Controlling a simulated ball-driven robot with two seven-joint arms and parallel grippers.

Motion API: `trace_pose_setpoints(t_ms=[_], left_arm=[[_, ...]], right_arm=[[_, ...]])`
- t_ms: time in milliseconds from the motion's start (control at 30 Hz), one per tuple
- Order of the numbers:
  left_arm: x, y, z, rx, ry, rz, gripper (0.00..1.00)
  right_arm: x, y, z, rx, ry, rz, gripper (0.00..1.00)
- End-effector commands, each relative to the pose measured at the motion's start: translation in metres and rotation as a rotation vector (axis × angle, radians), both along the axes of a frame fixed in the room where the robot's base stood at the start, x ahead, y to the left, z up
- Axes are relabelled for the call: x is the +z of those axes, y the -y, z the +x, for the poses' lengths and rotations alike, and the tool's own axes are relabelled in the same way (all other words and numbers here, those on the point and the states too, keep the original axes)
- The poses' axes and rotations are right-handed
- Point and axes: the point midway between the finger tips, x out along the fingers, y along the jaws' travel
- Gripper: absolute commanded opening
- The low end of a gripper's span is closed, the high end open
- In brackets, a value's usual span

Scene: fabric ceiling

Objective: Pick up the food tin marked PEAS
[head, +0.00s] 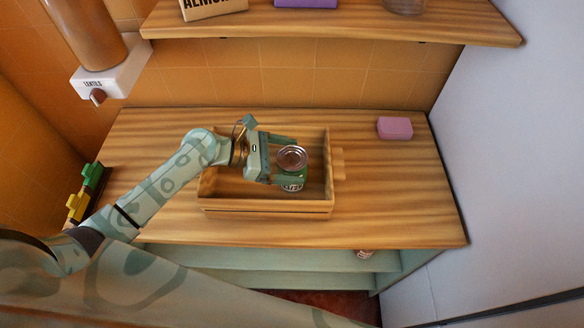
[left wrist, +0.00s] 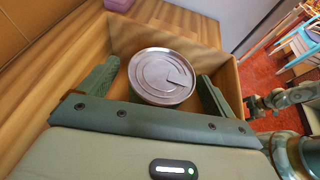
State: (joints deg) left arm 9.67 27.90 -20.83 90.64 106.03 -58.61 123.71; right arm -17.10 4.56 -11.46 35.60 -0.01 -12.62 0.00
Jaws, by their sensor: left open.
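A green tin (head: 292,172) with a silver ring-pull lid stands upright in an open wooden crate (head: 265,210) on the counter. Its label is too small to read in the head view. My left gripper (head: 287,160) reaches into the crate from the left, with its fingers around the tin. In the left wrist view the tin (left wrist: 162,78) sits between the two open fingers of the left gripper (left wrist: 158,84), with a gap visible on both sides.
A pink block (head: 394,128) lies at the back right of the counter (head: 400,190). Green and yellow items (head: 87,192) stand at the left edge. A lentils dispenser (head: 110,75) hangs at the upper left, and a shelf (head: 330,22) runs above.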

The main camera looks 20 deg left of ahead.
Motion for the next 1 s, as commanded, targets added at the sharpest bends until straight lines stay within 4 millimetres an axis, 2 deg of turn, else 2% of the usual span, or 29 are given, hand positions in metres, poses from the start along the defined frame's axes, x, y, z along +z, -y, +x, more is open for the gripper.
trace_pose_setpoints(t_ms=[133,400,467,633,1000], left_arm=[[-0.007,0.019,0.008,0.0,-0.002,-0.003,0.9],[-0.009,0.022,0.009,-0.001,-0.002,0.0,0.9],[-0.009,0.022,0.009,-0.001,-0.001,-0.001,0.76],[-0.009,0.022,0.009,-0.001,-0.001,-0.001,0.29],[-0.001,0.022,0.01,0.001,0.001,-0.002,0.27]], right_arm=[[-0.003,0.0,-0.001,0.0,-0.001,0.0,0.92],[-0.003,0.0,-0.001,0.0,-0.002,0.0,0.92],[-0.003,0.0,-0.001,0.0,-0.002,0.0,0.92],[-0.003,0.0,-0.002,0.0,-0.003,0.0,0.92],[0.0,0.0,-0.002,0.0,-0.003,0.0,0.92]])
